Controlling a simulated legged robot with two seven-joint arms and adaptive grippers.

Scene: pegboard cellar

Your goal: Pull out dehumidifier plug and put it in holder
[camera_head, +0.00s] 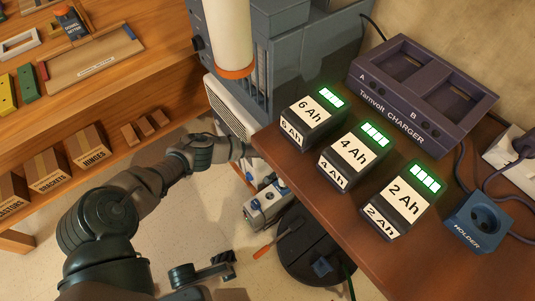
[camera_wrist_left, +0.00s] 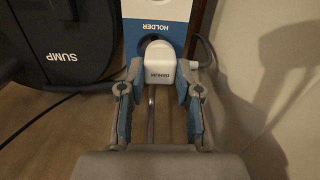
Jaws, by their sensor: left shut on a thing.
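In the left wrist view, the white plug (camera_wrist_left: 159,54) marked DEHUM sits between the blue-padded fingers of my left gripper (camera_wrist_left: 158,80), which is shut on it. The plug is right in front of the round recess of a blue and white holder (camera_wrist_left: 157,22). I cannot tell how far it is inside. In the head view my left arm reaches toward the grey dehumidifier (camera_head: 232,108), and the gripper's fingertips are hidden. A blue holder (camera_head: 477,222) with a round socket is at the right of the bench. My right gripper is not in view.
Three battery packs (camera_head: 357,155) and a dark charger (camera_head: 420,95) stand on the bench (camera_head: 300,175). A dark SUMP unit (camera_wrist_left: 60,45) is left of the plug in the wrist view. Shelves (camera_head: 110,90) with boxes line the left. A screwdriver (camera_head: 265,250) lies on the floor.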

